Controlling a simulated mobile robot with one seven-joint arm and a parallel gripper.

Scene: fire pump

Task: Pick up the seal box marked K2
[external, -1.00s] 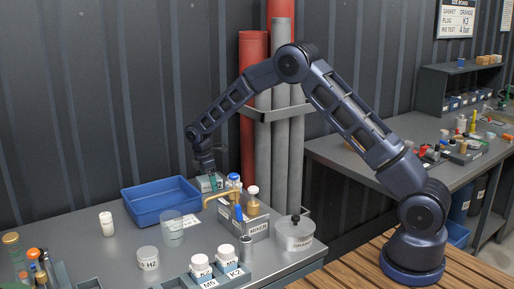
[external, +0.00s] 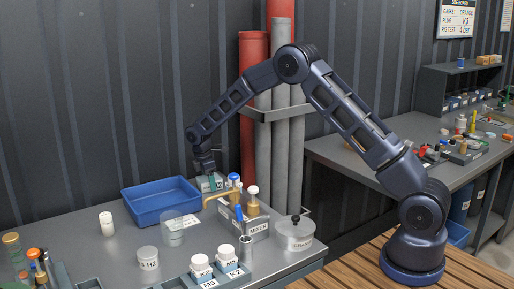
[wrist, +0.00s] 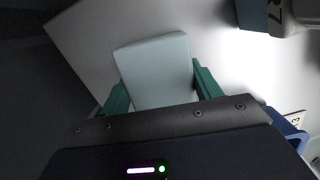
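A pale grey-green box (external: 204,186) stands on the grey bench at the back, just right of the blue tray. Its front label ends in a 2; the character before it is hidden behind a finger. My gripper (external: 212,184) points down over this box. In the wrist view the box (wrist: 155,70) lies between the two green fingers of my gripper (wrist: 162,90), one along each side. The fingers are close to its sides, but I cannot tell whether they press on it. The box shows no clear lift off the bench.
The blue tray (external: 160,216) is close on the left. A grey mixers caddy (external: 258,229) with bottles and a brass-coloured bent part stands close in front on the right. A clear cup (external: 172,232), a jar marked H2 (external: 148,258) and grey pipes (external: 281,150) are nearby.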

